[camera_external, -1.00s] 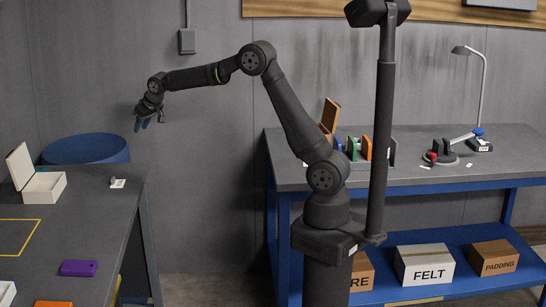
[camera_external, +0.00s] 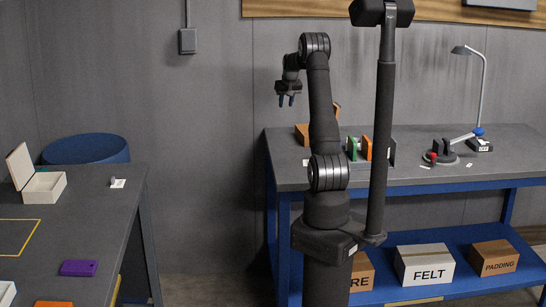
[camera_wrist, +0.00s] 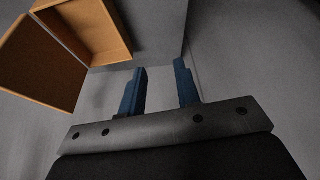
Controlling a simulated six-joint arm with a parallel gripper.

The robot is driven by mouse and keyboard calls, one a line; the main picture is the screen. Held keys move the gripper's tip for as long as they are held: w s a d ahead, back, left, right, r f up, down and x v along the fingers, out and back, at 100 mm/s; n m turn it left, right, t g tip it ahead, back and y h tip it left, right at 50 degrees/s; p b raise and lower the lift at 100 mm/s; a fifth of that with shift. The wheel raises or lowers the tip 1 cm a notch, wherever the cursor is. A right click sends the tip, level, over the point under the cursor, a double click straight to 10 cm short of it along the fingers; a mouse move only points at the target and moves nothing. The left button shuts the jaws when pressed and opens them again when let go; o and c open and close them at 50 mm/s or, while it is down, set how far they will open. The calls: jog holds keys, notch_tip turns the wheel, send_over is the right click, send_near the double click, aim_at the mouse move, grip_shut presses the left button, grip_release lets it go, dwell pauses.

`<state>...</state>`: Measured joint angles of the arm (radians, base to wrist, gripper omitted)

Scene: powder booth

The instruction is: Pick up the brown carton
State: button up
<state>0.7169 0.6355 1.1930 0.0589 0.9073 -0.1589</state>
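A brown open box (camera_external: 302,132) with a raised lid stands at the left end of the right workbench, partly hidden behind my arm. In the wrist view the brown box (camera_wrist: 108,48) shows at the top left, with its lid (camera_wrist: 40,62) swung open to the left and its inside looking empty where visible. Brown cartons also sit on the blue shelf below: one marked PADDING (camera_external: 494,258) and one partly hidden, ending in RE (camera_external: 361,273). My gripper (camera_external: 286,100) points down in the air near the workbench's left end. Its two blue fingers (camera_wrist: 160,68) are apart and empty.
A white FELT carton (camera_external: 425,265) sits between the brown ones. Green and orange upright pieces (camera_external: 366,147) stand right of the open box. A lamp (camera_external: 481,100) is at the back right. The left table (camera_external: 80,225) holds a white open box (camera_external: 44,187) and a purple item (camera_external: 78,268).

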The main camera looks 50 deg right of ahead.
aim_at(300, 131)
jog(key=s+d+m, duration=0.1)
jog(key=s+d, duration=0.4)
jog(key=s, duration=0.1)
jog(key=x, duration=1.7)
jog(key=shift+s+d+f, duration=0.1)
jog(key=shift+d+f, duration=0.2)
jog(key=shift+f, duration=0.1)
jog(key=shift+c, duration=0.2)
grip_shut()
jog(key=shift+r, duration=0.1)
